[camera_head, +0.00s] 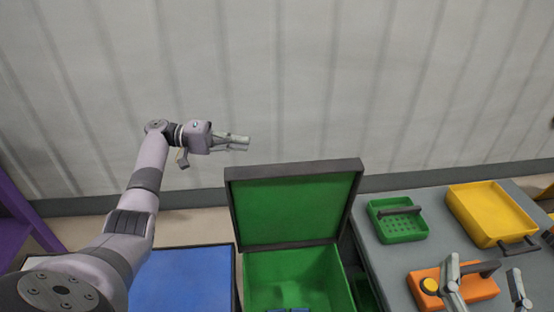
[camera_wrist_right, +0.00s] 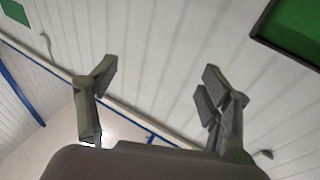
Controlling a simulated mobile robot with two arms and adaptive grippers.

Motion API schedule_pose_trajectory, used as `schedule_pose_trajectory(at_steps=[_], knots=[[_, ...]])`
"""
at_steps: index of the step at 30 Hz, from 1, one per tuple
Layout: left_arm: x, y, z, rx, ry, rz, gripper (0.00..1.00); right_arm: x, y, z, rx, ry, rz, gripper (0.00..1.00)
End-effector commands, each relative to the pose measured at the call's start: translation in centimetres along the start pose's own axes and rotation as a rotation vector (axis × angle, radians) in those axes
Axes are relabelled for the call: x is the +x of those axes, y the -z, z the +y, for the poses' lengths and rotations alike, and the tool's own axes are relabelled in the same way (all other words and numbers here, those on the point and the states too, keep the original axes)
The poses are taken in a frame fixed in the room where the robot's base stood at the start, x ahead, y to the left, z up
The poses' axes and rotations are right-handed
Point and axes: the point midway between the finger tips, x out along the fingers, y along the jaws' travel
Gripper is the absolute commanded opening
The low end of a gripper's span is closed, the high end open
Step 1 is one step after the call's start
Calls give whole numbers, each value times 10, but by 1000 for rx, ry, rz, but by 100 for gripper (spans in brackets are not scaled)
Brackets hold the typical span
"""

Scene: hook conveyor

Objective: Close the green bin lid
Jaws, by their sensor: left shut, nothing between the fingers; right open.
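The green bin (camera_head: 290,272) stands at the bottom middle of the head view. Its lid (camera_head: 292,203), green inside with a dark rim, stands open and upright at the back of the bin. My left gripper (camera_head: 247,143) is shut and empty, in the air above and left of the lid, apart from it. My right gripper (camera_head: 487,287) is open at the lower right of the head view, in front of the grey table; its spread fingers (camera_wrist_right: 163,92) show in the right wrist view with nothing between them. A green dark-rimmed corner (camera_wrist_right: 292,30), likely the lid, shows at that view's upper right.
A blue surface (camera_head: 182,281) lies left of the bin. The grey table (camera_head: 390,262) on the right holds a green basket (camera_head: 398,228), a yellow tray (camera_head: 492,212) and an orange box (camera_head: 480,287) with a yellow button. A pale ribbed wall (camera_head: 320,80) stands behind.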

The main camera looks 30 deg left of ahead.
Motion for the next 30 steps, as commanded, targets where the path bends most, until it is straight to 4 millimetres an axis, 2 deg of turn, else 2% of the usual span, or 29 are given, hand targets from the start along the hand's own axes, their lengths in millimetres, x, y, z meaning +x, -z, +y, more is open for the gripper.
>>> schedule_pose_trajectory(at_steps=[7, 14, 21, 30], knots=[[46, -1, -1, 1, -2, -5, 0, 0, 11, -2, 2, 3, 62, 73], [96, -1, -1, 1, -3, -4, 0, -2, 34, -5, 7, 11, 197, 73], [100, -28, -1, -1, 0, -1, 0, -3, 41, -6, 8, 12, 231, 73], [103, -39, 0, 0, -1, -1, 0, -4, 46, -6, 9, 13, 256, 73]])
